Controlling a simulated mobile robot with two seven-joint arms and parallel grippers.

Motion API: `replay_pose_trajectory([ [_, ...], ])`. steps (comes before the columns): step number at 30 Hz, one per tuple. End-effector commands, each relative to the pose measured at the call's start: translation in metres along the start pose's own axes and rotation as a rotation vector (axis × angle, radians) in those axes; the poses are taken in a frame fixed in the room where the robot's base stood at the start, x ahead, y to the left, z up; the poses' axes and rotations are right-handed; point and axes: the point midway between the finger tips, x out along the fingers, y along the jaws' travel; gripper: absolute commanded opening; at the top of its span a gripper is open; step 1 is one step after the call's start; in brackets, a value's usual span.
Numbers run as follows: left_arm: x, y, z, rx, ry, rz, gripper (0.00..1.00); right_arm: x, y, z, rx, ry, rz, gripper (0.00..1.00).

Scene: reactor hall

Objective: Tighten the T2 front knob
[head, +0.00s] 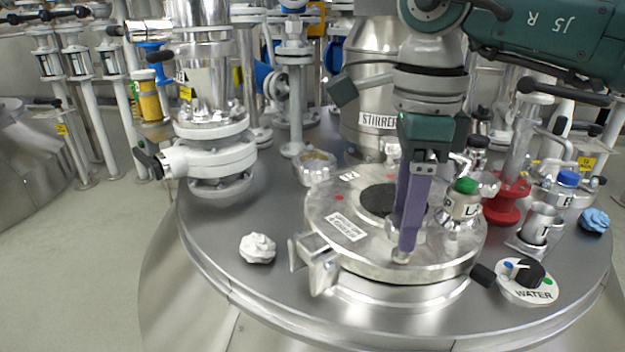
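The round steel lid (330,200) of the reactor sits on the vessel top (215,215), with small labels and red dots. My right gripper (404,250) points straight down over the lid's front part, its purple fingers seen nearly edge-on. The fingertips are at or just above a small metal fitting (401,257) at the lid's front rim, which they partly cover. I cannot tell whether this is the T2 front knob, whether they touch it, or whether they grip it. No T2 label is clearly readable. My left gripper is not in view.
A metal clamp (323,272) projects at the lid's front left. White valve piping (210,155) rises at left.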

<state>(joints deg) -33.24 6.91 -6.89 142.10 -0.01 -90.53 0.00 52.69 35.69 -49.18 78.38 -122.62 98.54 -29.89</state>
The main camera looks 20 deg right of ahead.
Motion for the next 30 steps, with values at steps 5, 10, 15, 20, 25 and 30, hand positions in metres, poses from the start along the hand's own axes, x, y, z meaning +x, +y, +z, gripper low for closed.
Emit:
replay_pose_trajectory([
  [5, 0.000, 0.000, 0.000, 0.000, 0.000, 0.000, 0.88, 0.000, 0.000, 0.000, 0.000, 0.000, 0.000, 0.44],
  [10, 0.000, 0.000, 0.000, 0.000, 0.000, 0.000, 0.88, 0.000, 0.000, 0.000, 0.000, 0.000, 0.000, 0.25],
  [15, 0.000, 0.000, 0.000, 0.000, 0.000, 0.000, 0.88, 0.000, 0.000, 0.000, 0.000, 0.000, 0.000, 0.08],
  [20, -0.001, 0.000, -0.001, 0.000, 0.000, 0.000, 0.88, -0.001, 0.000, 0.000, 0.008, 0.000, 0.001, 0.08],
  [25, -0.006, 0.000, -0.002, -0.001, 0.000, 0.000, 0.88, -0.002, 0.000, 0.000, 0.054, 0.002, 0.001, 0.07],
  [30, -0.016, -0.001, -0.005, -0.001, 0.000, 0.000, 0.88, -0.004, -0.001, 0.000, 0.153, 0.001, 0.001, 0.07],
])
